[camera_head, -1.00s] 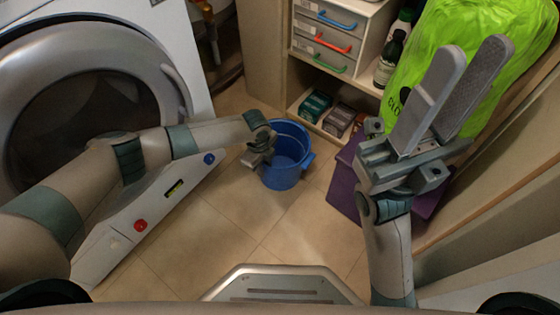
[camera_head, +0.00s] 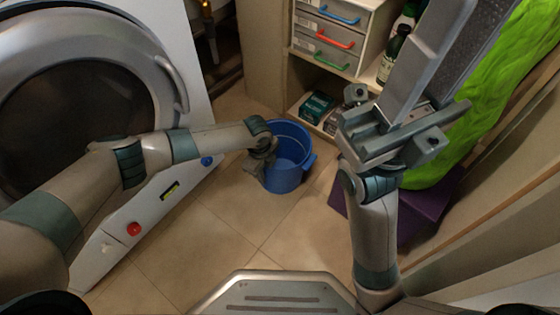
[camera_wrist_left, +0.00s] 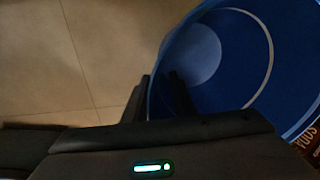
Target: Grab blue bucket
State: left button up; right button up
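The blue bucket (camera_head: 285,170) stands on the tiled floor in the middle of the head view. My left gripper (camera_head: 262,157) is at its left rim, pointing down. In the left wrist view, the bucket (camera_wrist_left: 235,85) fills the right side. The left gripper's two dark fingers (camera_wrist_left: 160,95) straddle the rim, one outside and one inside, with a narrow gap between them. Whether either finger touches the wall is not clear.
A washing machine (camera_head: 165,120) stands to the left. A shelf unit (camera_head: 300,75) with drawers, bottles and boxes is behind the bucket. A bright green bag (camera_head: 480,125) and a purple box (camera_head: 420,210) are on the right. The floor in front of the bucket is clear.

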pick_arm(q)
grip_shut()
jog(key=shift+r, duration=0.2)
